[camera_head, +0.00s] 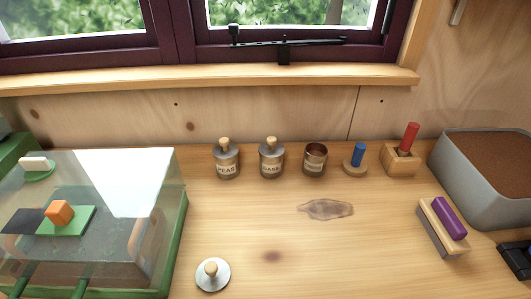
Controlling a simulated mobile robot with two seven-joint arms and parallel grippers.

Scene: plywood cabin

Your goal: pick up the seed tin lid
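The seed tin lid (213,275) is a round grey metal disc with a wooden knob. It lies flat, knob up, on the wooden bench near the front, left of the middle. An open tin (315,162) without a lid stands at the back of the bench. Two labelled tins, one reading PEAS (227,164) and another beside it (271,164), have similar knobbed lids on. A black jaw-like part at the right edge appears to be my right gripper (516,261), far from the lid and cut off by the frame. My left gripper is not visible.
A green-framed clear-covered box (178,225) fills the left side. Wooden blocks with a blue peg (358,155), a red peg (411,136) and a purple piece (449,218) stand to the right. The front middle is clear.

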